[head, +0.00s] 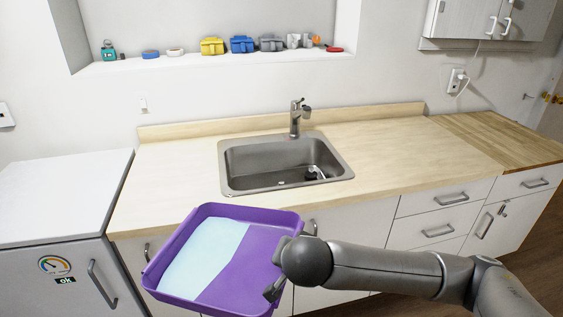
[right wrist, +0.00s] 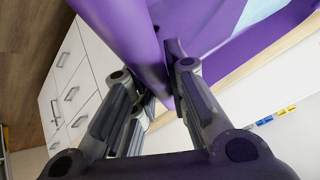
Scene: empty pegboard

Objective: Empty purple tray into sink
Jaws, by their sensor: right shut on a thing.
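The purple tray (head: 240,272) is a shallow rectangle in front of the counter, left of and nearer than the sink. A flat pale blue patch (head: 203,258), which looks like liquid, covers the left part of its floor. My right gripper (head: 277,268) is shut on the tray's right wall. In the right wrist view the tray (right wrist: 120,28) fills the top, with its wall between my fingers (right wrist: 163,88). The steel sink (head: 235,160) is set in the counter; a small dark and white item (head: 315,173) lies in it. My left gripper is not in view.
The wooden counter (head: 400,150) is clear on both sides of the sink. A faucet (head: 296,115) stands behind the basin. A white fridge (head: 60,205) is at the left. Several small boxes and items line the back shelf (head: 185,60).

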